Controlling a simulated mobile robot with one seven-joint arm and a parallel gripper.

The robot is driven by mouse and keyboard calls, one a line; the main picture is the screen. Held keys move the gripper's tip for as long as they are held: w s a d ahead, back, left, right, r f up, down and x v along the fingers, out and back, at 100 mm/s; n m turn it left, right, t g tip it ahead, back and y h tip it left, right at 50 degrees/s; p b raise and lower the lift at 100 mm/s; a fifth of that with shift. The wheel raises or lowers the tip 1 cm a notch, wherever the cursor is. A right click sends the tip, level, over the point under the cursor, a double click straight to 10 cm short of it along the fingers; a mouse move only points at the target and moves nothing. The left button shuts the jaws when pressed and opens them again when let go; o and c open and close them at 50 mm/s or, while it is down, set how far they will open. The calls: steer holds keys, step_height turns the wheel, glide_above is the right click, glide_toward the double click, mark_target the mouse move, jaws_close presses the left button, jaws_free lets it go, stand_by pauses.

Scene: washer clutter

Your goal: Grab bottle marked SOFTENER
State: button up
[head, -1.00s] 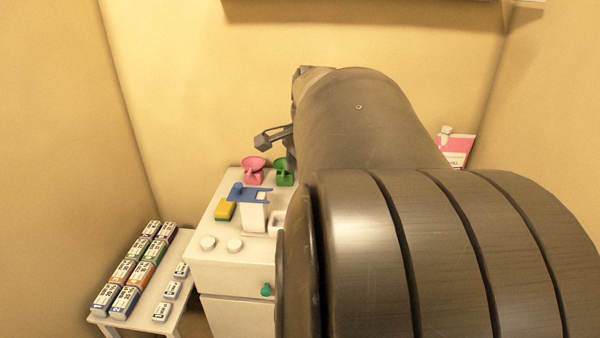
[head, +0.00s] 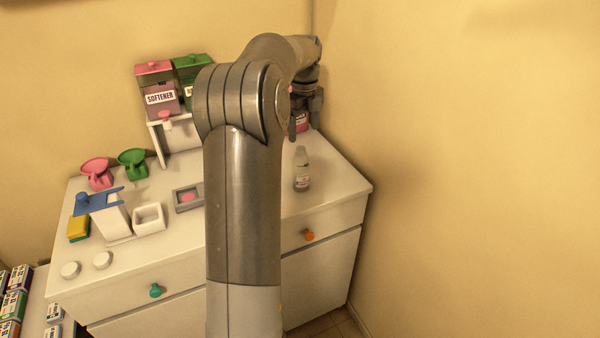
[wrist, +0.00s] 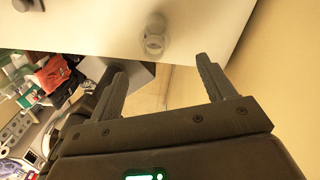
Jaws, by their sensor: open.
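A small clear-grey bottle (head: 302,172) with a white and reddish label stands upright on the white counter, right of my arm in the head view. Its label is too small to read. In the wrist view a pale bottle (wrist: 154,36) shows beyond the fingertips, on the counter. A pink-lidded container (head: 159,92) marked SOFTENER stands on a white stand at the back left. My gripper (head: 305,128) is open and empty, at the back right above the counter, behind the bottle and apart from it. Its two fingers (wrist: 162,78) show apart in the wrist view.
A green-lidded container (head: 192,70) stands beside the pink-lidded one, partly hidden by my arm. The wall is close on the right.

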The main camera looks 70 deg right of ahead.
mark_target(300, 155)
step_height(300, 155, down, 4)
steer(key=shift+f, duration=0.25)
steer(key=shift+w+a+f, duration=0.1)
steer(key=shift+w+f, duration=0.05)
steer(key=shift+f, duration=0.75)
steer(key=shift+w+a+f, duration=0.1)
steer(key=shift+f, duration=0.75)
steer(key=shift+w+a+f, duration=0.1)
steer(key=shift+w+f, duration=0.05)
steer(key=shift+f, duration=0.75)
steer(key=shift+c, duration=0.5)
steer(key=c, duration=1.2)
